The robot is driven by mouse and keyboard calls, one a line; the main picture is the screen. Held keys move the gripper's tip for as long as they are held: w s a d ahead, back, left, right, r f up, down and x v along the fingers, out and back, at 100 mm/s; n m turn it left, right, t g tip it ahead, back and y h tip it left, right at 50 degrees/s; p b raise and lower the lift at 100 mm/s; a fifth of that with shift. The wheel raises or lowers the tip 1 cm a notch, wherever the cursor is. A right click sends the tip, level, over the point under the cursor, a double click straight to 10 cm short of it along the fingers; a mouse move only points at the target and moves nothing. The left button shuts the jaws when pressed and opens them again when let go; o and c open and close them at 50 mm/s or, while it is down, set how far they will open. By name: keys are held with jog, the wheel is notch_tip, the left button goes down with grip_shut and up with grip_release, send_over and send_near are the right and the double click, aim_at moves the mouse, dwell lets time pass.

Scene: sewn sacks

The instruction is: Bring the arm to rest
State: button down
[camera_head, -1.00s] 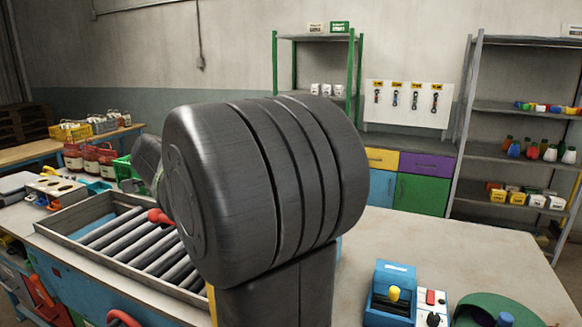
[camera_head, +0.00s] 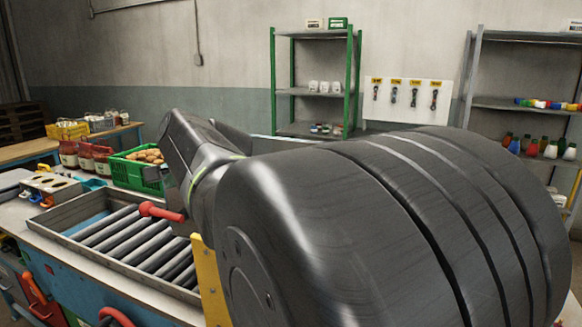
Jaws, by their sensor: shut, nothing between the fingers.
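My own arm (camera_head: 400,230) fills the lower right and middle of the head view as a large, dark grey, ribbed joint close to the camera. A slimmer dark link (camera_head: 195,150) reaches up and left from it, with a thin yellow-green ring near its base. No sewn sack can be clearly made out as held by the arm.
A roller tray (camera_head: 125,240) with a red handle (camera_head: 160,211) lies left of the arm. A green crate (camera_head: 128,174) of brown items stands behind it. Red-brown jars (camera_head: 85,155) stand further left. A green shelf (camera_head: 273,90) and tool board (camera_head: 405,115) are at the wall.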

jog(key=v, duration=0.6)
jog(key=shift+s+b, duration=0.25)
jog(key=shift+b, duration=0.15)
jog(key=shift+w, duration=0.1)
